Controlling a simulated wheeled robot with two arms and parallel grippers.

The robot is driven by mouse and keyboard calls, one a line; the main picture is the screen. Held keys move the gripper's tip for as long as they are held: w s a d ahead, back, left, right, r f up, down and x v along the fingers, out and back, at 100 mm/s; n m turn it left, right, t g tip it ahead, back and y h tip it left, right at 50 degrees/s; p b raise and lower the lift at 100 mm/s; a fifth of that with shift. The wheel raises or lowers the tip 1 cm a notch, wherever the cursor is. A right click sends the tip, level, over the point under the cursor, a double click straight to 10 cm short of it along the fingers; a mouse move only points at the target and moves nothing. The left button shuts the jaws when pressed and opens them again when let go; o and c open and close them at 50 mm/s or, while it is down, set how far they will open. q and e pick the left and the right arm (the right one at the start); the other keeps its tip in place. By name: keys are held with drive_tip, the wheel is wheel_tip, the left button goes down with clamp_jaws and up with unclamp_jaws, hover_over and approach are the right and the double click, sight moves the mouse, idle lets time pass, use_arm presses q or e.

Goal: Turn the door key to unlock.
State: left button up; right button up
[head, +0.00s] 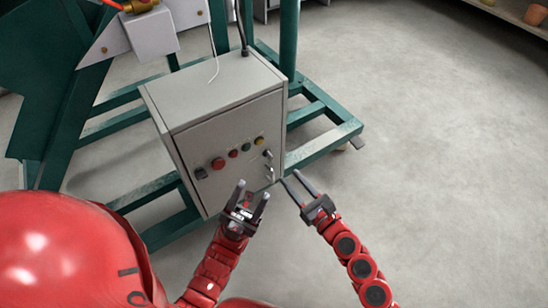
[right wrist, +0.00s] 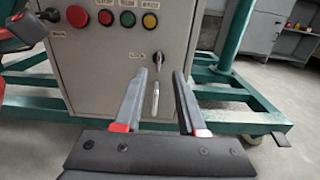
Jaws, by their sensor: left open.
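In the head view the lock area (head: 268,170) is near the cabinet's right front edge. My right gripper (head: 291,176) is open, just right of the lock, its fingers pointing to the cabinet. In the right wrist view its fingers (right wrist: 160,74) are apart, nothing clamped. My left gripper (head: 253,188) is open and empty before the cabinet's lower front.
The grey cabinet (head: 225,105) carries a red button (head: 218,163), smaller coloured buttons and a dark switch (head: 201,173). A green steel frame (head: 325,120) stands around and behind it. The floor to the right is clear. Shelving stands in the far corner.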

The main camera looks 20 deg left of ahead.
sight(272, 157)
drive_tip(key=x, duration=0.9)
drive_tip(key=shift+w+a+b, duration=0.1)
drive_tip(key=shift+a+b, duration=0.1)
drive_tip(key=shift+b, duration=0.2)
clamp_jaws()
